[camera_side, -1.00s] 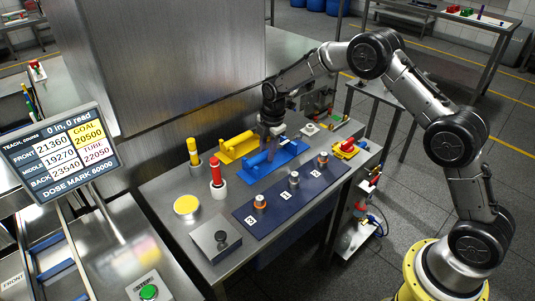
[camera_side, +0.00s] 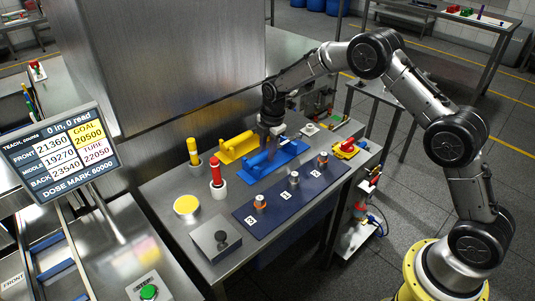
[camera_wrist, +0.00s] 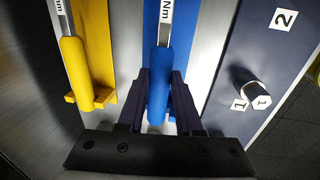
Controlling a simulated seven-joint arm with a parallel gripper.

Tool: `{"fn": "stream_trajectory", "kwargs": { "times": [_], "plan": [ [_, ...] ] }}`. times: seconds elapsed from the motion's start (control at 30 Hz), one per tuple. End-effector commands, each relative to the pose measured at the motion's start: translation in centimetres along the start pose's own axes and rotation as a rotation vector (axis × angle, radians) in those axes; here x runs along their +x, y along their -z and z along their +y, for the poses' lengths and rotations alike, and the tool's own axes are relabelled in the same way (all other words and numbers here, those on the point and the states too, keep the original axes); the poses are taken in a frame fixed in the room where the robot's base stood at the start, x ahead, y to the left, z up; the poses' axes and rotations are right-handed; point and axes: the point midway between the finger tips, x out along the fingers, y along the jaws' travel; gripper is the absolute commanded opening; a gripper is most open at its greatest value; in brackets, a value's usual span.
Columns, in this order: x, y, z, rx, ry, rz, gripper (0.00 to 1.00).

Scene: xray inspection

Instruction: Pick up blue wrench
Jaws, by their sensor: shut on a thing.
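The blue wrench (camera_wrist: 158,60) has a bright blue handle and a silver shaft marked "Nm" and lies lengthwise along its blue cradle (camera_wrist: 187,45) in the wrist view. My gripper (camera_wrist: 161,74) has its two dark fingers on either side of the blue handle, shut on it. In the side view my gripper (camera_side: 270,142) points down over the blue cradle (camera_side: 292,148) and hides part of the wrench. The wrench appears to be still at cradle level.
A yellow wrench (camera_wrist: 74,65) lies in a yellow cradle (camera_wrist: 98,40) close on the left. A dark blue mat (camera_side: 275,213) with numbered squares and several metal-topped parts lies on the other side. Red (camera_side: 216,171) and yellow (camera_side: 194,151) handled tools stand in holders nearby.

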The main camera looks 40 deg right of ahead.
Motion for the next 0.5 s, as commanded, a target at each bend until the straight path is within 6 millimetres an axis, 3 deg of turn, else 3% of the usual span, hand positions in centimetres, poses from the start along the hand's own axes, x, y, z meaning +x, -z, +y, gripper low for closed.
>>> {"fn": "stream_trajectory", "kwargs": {
  "times": [0.5],
  "plan": [
    [-0.57, 0.0, 0.21, 0.0, -0.004, 0.0, 0.0]
  ]
}}
